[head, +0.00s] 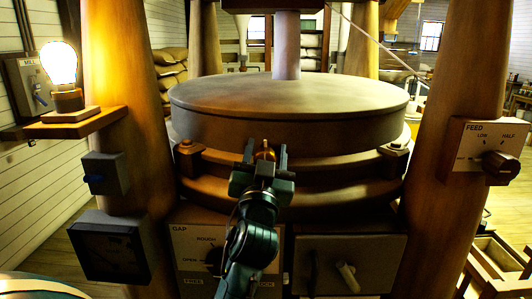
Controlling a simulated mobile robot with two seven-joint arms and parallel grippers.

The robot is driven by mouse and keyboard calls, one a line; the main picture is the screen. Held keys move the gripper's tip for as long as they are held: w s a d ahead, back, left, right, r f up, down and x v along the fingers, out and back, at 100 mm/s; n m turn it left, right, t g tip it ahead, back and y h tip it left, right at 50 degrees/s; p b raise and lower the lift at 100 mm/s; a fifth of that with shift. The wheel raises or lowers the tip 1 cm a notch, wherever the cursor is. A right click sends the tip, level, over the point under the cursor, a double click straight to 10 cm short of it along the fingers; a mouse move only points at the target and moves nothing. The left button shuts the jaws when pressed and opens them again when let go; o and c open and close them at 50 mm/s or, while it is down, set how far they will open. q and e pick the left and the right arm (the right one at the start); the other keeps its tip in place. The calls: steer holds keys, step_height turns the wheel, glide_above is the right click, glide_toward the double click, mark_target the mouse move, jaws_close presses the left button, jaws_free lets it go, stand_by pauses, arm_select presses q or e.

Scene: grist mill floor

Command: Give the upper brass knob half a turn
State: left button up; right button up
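A small brass-coloured knob (265,152) shows low on the front of the round millstone casing (300,112). My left gripper (266,157) is in front of it, with one finger on each side of the knob. The fingers stand apart, and a narrow gap seems to show between them and the brass. My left wrist and forearm cover what lies directly below, so I cannot see whether another brass knob is there. My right gripper is not in view.
A GAP panel (190,262) is partly behind my arm. A grey panel with a light lever (347,276) is to its right. Wooden posts flank the casing. The right one bears a FEED dial (500,168). A lit bulb (59,65) stands on a left shelf.

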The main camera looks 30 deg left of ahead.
arm_select(q)
steer(key=c, duration=0.7)
